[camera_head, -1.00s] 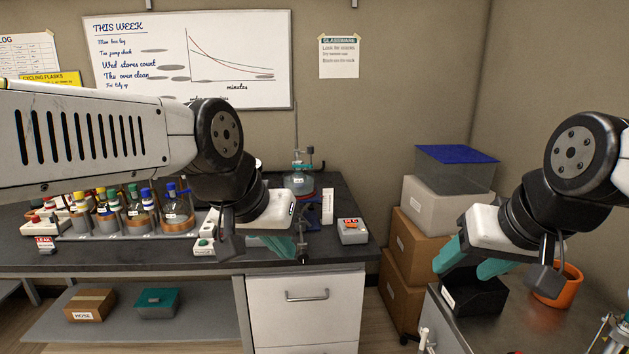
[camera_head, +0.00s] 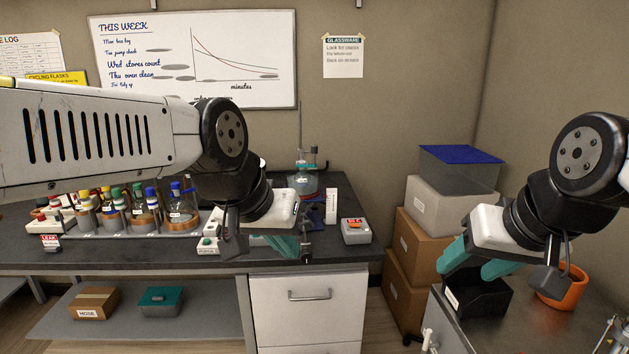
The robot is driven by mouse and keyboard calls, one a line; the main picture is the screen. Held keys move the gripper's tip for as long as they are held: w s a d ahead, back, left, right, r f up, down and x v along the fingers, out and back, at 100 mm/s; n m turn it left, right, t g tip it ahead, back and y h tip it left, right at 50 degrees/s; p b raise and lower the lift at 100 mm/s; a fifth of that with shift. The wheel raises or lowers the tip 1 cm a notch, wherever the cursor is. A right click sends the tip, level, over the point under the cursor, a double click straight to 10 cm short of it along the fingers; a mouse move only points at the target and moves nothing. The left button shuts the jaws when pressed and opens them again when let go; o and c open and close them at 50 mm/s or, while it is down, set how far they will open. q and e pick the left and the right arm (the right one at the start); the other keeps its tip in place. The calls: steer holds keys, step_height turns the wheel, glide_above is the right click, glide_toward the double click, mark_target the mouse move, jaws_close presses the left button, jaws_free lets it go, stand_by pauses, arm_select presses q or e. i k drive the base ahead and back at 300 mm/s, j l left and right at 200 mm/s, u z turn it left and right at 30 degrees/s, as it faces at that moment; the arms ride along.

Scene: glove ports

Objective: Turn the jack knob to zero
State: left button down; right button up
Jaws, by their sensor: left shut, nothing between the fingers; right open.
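A glass flask with bluish contents (camera_head: 306,184) stands on a support on the dark bench, beside an upright white scale strip (camera_head: 331,206). A dark jack-like part (camera_head: 306,230) shows low in front of the flask, at the bench's front. Its knob is too small and too covered to make out, and I cannot read its setting. My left gripper (camera_head: 286,247) is shut and empty, its teal fingers just left of that part; I cannot tell whether they touch it. My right gripper (camera_head: 474,264) is open, over a black bin on the right-hand table.
A small box with a red display (camera_head: 356,231) sits right of the scale strip. A rack of colour-capped bottles (camera_head: 136,212) stands on the left, partly behind my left arm. The black bin (camera_head: 478,299) and an orange pot (camera_head: 566,289) are near my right gripper. Stacked boxes (camera_head: 433,215) stand between bench and table.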

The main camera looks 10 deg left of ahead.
mark_target(305, 254)
steer(key=j+z, duration=0.15)
steer(key=z, duration=0.3)
steer(key=j+z, duration=0.25)
steer(key=j, duration=0.2)
steer(key=k+j+z, duration=0.2)
steer(key=j, duration=0.2)
steer(key=j+z, duration=0.25)
steer(key=j, duration=0.15)
steer(key=k+j, duration=0.15)
steer(key=j, duration=0.2)
steer(key=k+j, duration=0.1)
steer(key=j, duration=0.3)
steer(key=k+j, duration=0.15)
steer(key=j, duration=0.2)
steer(key=k+j+z, duration=0.1)
steer(key=j, duration=0.3)
steer(key=k+j, duration=0.2)
steer(key=j, duration=0.15)
